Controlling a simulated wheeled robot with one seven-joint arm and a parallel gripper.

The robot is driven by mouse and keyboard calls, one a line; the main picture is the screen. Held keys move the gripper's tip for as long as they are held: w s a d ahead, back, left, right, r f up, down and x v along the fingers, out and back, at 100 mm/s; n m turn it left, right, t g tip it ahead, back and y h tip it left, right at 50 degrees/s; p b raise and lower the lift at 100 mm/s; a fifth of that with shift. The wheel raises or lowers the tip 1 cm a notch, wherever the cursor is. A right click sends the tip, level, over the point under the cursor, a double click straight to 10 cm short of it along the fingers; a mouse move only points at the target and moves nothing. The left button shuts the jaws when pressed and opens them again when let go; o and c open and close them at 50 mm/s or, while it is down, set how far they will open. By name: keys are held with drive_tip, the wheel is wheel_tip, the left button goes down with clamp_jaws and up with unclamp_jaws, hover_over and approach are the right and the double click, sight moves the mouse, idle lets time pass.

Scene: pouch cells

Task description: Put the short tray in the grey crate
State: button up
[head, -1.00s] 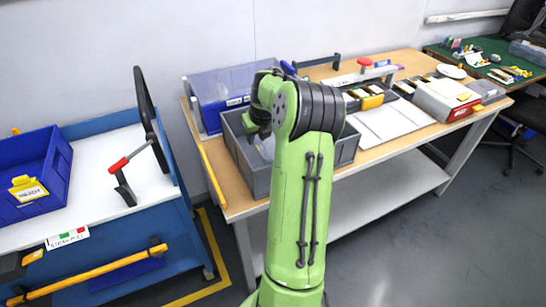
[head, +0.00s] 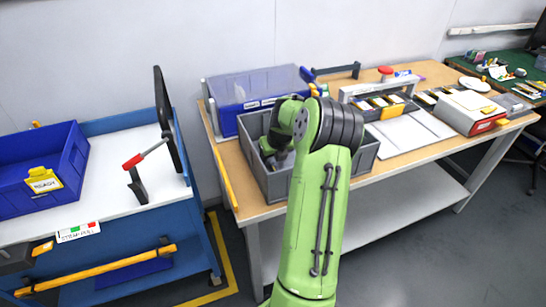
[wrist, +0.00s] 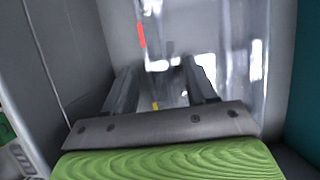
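The grey crate (head: 368,153) stands on the wooden table in the head view, with my arm in front of part of it. My gripper (head: 278,160) is down inside its left part. In the wrist view my gripper (wrist: 163,80) has its two fingers spread apart. A shiny, see-through object (wrist: 235,55) with a red mark lies beyond the fingers, against grey surfaces. It is blurred, and I cannot tell whether it is the short tray. It reaches past the right finger, and I see no grip on it.
A blue bin with a clear front (head: 260,88) stands behind the crate. To the right are a rack with dark trays (head: 385,104), white panels (head: 415,130) and a white-and-red box (head: 470,112). A blue cart (head: 150,225) with a READY bin (head: 40,170) stands left.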

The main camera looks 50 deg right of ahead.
drive_tip(key=shift+r, duration=0.15)
drive_tip(key=p+v, duration=0.3)
drive_tip(key=v, duration=0.9)
drive_tip(key=a+r+n, duration=0.4)
drive_tip(key=a+n, duration=0.6)
drive_tip(key=a, duration=0.1)
drive_tip(key=a+r+n, duration=0.4)
drive_tip(key=a+n, duration=0.6)
drive_tip(key=a, duration=0.2)
drive_tip(key=s+a+n+t+y, duration=0.1)
drive_tip(key=s+a+n+y, duration=0.1)
drive_tip(key=s+a+n, duration=1.1)
drive_tip(key=s+n, duration=0.1)
drive_tip(key=n, duration=0.8)
drive_tip(key=shift+a+t, duration=0.4)
